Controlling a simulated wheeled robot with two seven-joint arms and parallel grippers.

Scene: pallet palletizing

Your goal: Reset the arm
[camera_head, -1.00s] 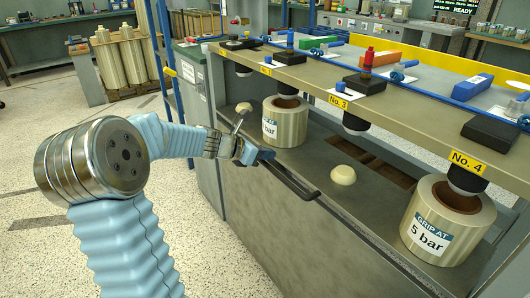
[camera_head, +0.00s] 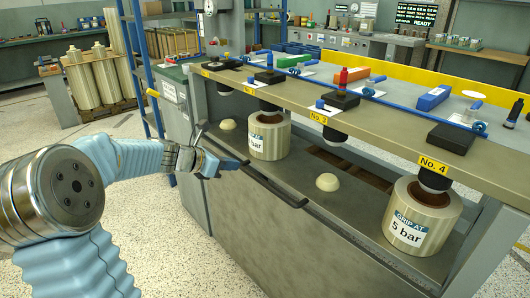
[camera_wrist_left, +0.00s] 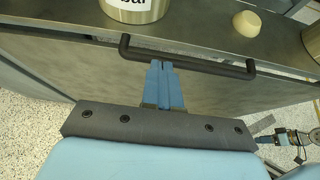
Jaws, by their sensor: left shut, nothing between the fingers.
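My left gripper (camera_head: 238,163) is at the left end of a dark handle bar (camera_head: 276,188) on the front of the grey bench. Its blue fingers are together and hold nothing. In the left wrist view the left gripper (camera_wrist_left: 160,66) points at the same handle bar (camera_wrist_left: 188,66); I cannot tell whether they touch. In the left wrist view a small arm end, likely my right gripper (camera_wrist_left: 285,138), shows at the lower right; its fingers are too small to read.
Cream rolls labelled 5 bar stand on the bench shelf, one at the middle (camera_head: 269,136) and one at the right (camera_head: 422,215). Cream knobs (camera_head: 327,182) (camera_head: 228,124) sit beside them. A shelf edge (camera_head: 380,140) overhangs. Open floor lies left.

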